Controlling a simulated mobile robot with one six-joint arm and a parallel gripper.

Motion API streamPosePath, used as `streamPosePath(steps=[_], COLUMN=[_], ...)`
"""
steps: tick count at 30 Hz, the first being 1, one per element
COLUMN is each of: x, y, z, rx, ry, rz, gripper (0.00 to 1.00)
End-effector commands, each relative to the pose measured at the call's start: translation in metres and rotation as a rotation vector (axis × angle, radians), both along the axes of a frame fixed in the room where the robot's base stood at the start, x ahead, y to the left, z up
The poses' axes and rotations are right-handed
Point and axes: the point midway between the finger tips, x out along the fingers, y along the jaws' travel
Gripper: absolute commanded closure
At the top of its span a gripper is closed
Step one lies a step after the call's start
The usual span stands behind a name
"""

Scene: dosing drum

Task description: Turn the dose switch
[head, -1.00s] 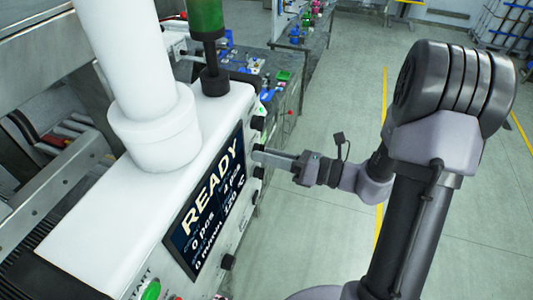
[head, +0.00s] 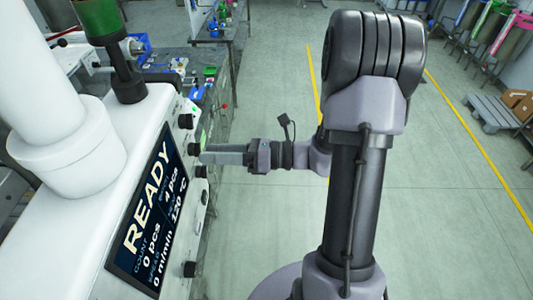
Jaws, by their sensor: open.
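The white machine panel (head: 114,200) stands at the left with a dark screen (head: 150,222) reading READY, 0 pcs, 4 pcs, 0 m/min and 120 °C. Several black knobs line the panel's edge beside the screen, among them an upper knob (head: 186,121) and a lower knob (head: 190,269). I cannot tell which one is the dose switch. My gripper (head: 207,158) reaches left, its finger tips close to the panel edge by the middle knobs. The gap between the fingers is hidden from this angle, and I cannot tell whether they touch a knob.
A white column (head: 65,145) and a green-topped post (head: 110,50) rise from the machine. A workbench (head: 185,66) with small parts stands behind. A pallet with boxes (head: 500,110) is at the far right. The floor right of my arm is clear.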

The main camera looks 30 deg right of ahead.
Motion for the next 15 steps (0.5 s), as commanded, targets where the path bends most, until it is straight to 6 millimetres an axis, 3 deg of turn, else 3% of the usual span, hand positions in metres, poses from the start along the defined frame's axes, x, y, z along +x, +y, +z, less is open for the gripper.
streamPosePath(steps=[9, 15], x=[-0.060, -0.081], y=[-0.085, -0.113], z=[-0.003, -0.001], rx=[-0.002, -0.001], ry=[-0.002, -0.002], rz=[-0.007, -0.002], gripper=[0.51, 0.51])
